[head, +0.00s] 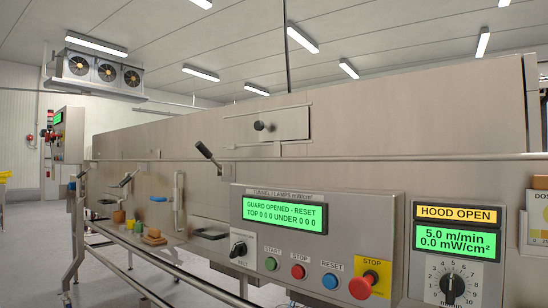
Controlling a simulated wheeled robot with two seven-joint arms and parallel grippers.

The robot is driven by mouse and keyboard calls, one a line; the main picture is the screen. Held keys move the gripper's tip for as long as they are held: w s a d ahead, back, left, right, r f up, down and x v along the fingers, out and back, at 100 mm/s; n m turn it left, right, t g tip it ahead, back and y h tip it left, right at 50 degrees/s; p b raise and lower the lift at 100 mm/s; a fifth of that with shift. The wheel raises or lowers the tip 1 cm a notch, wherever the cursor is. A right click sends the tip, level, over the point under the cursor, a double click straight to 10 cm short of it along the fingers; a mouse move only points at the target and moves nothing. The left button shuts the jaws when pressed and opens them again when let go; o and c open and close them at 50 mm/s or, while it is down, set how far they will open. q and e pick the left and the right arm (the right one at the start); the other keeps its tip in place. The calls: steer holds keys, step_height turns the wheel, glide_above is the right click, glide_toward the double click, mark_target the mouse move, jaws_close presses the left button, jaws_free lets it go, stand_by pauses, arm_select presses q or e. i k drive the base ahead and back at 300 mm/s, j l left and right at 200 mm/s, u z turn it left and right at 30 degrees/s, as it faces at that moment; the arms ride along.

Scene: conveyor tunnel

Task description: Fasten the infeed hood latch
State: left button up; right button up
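The long steel tunnel hood (180,136) runs across the view above a horizontal seam. A lever with a black grip (205,150) is tilted up to the left at this seam, above the control panel. I cannot tell for certain which lever is the infeed hood latch. The amber display (458,215) reads HOOD OPEN. The green display (284,215) reads GUARD OPENED - RESET. Neither of my grippers is in view.
The control panel (330,250) has start, stop and reset buttons, a red emergency stop (360,287) and a selector. A dial (452,283) is at right. A small hatch (290,124) has a black knob. A rail (120,262) runs low at left; open floor lies beyond.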

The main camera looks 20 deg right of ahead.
mark_target(200, 146)
steer(key=z, duration=0.2)
steer(key=i+j, duration=0.2)
steer(key=j, duration=0.2)
steer(key=i+j, duration=0.45)
steer(key=j, duration=0.3)
steer(key=i+j, duration=0.25)
steer(key=j, duration=0.15)
steer(key=i+j+z, duration=0.1)
steer(key=j, duration=0.25)
steer(key=i+j, duration=0.3)
steer(key=j, duration=0.15)
